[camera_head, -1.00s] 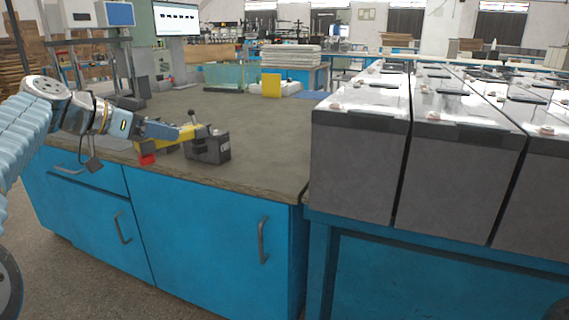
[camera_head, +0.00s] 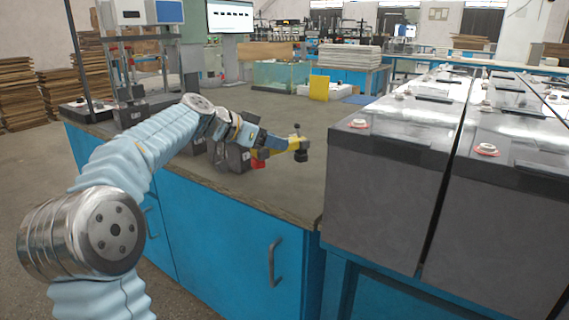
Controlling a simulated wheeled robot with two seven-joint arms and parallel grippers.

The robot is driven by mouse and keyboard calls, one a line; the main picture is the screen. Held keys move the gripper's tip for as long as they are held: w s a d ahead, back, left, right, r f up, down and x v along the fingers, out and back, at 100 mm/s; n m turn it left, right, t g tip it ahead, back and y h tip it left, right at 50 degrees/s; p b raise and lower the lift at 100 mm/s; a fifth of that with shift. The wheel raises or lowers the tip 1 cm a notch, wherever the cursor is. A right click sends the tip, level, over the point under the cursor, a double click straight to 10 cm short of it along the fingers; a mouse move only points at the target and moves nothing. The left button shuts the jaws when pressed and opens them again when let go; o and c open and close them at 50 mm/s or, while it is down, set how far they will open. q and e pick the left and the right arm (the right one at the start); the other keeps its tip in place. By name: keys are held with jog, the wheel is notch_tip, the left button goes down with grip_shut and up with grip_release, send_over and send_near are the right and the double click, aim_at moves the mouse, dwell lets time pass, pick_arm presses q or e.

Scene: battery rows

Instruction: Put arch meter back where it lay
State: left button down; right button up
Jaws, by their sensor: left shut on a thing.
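My left gripper (camera_head: 267,143) comes in from the left and is shut on the arch meter (camera_head: 297,145). It shows as a yellow piece with a red part at its near end and a dark foot and upright dark knob at its far end. Its middle is partly hidden by the gripper. It is over the bench top (camera_head: 300,187), right of a dark box; I cannot tell whether its feet touch the bench. My right gripper is not in view.
The dark box (camera_head: 236,158) stands close behind my left wrist. Large grey batteries (camera_head: 390,195) stand in rows at the right. A yellow panel (camera_head: 319,88) and a glass tank (camera_head: 280,75) stand at the back. The bench middle is clear.

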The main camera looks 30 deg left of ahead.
aim_at(254, 156)
pick_arm(q)
jog(key=shift+w+d+f, duration=0.25)
jog(key=shift+w+f, duration=0.2)
jog(key=shift+f, duration=0.15)
jog(key=shift+w+d+f, duration=0.2)
jog(key=shift+w+f, duration=0.25)
jog(key=shift+f, duration=0.15)
jog(key=shift+w+d+f+b, duration=0.1)
jog(key=shift+w+f, duration=0.1)
jog(key=shift+f, duration=0.55)
jog(key=shift+w+d+f+b, duration=0.1)
jog(key=shift+w+f, duration=0.1)
jog(key=shift+f, duration=0.6)
jog(key=shift+w+d+f+b, duration=0.1)
jog(key=shift+w+f, duration=0.1)
jog(key=shift+f, duration=0.55)
jog(key=shift+f, duration=0.1)
jog(key=c, duration=0.5)
grip_release()
jog(key=shift+s+a, duration=0.1)
jog(key=shift+a, duration=0.05)
jog(key=b+v, duration=0.1)
jog(key=v, duration=1.1)
